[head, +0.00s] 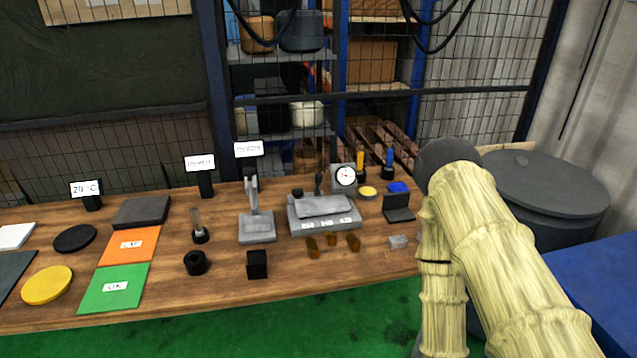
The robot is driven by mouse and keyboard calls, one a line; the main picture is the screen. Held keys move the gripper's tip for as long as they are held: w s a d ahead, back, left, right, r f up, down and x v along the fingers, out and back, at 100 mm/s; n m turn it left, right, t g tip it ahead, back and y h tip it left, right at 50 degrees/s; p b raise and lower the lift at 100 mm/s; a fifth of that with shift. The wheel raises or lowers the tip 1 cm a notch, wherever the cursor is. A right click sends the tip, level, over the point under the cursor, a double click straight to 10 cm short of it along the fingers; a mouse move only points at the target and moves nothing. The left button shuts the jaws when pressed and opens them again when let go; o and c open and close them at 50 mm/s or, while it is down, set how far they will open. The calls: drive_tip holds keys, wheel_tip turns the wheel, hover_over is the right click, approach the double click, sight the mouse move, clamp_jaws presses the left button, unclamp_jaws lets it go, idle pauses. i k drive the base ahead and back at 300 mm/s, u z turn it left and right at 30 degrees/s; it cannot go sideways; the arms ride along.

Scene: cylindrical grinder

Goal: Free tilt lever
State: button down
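A grey tilting-plate fixture (324,224) stands on the workbench right of centre, with markings on its front face. A short dark upright lever (319,183) rises at its back edge. A dark knob (297,193) sits at its back left corner. I cannot tell for sure which of these is the tilt lever, or whether it is clamped. A round dial gauge (345,175) stands just behind the fixture. My pale yellow arm rises at the right, apart from the fixture. My gripper is not in view.
Left of the fixture stand a grey gauge stand (257,229), a black block (257,265) and a black ring (196,263). Small amber pieces (331,239) lie at its front; a dark open box (398,208) is at right. A grey barrel (550,185) stands beyond the bench.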

sight(318, 177)
drive_tip(key=k, duration=0.65)
drive_tip(key=u, duration=0.5)
drive_tip(key=i, duration=1.15)
drive_tip(key=z, duration=0.75)
